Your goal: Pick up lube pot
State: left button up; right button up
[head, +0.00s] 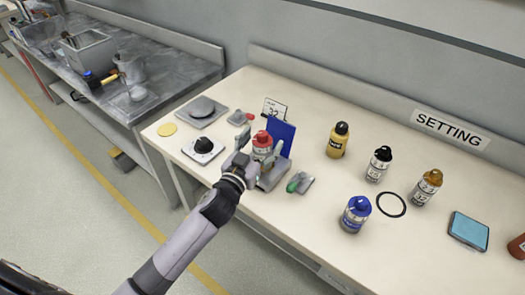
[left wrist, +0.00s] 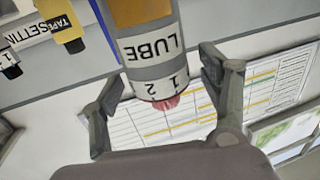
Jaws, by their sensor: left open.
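In the left wrist view my left gripper (left wrist: 162,75) is open, with one finger on each side of the pot. Gaps show between the fingers and the pot. My right gripper is not in view.
A yellow bottle (head: 338,140), a white bottle with black cap (head: 379,164), an orange-capped bottle (head: 426,188) and a blue bottle (head: 355,214) stand to the right. A black knob on a plate (head: 203,147) is at left. A green-handled tool (head: 298,183) lies close to the gripper.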

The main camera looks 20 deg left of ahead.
pick_arm(q)
jog(key=shift+w, duration=0.45)
jog(key=shift+s, duration=0.1)
jog(key=c, duration=1.4)
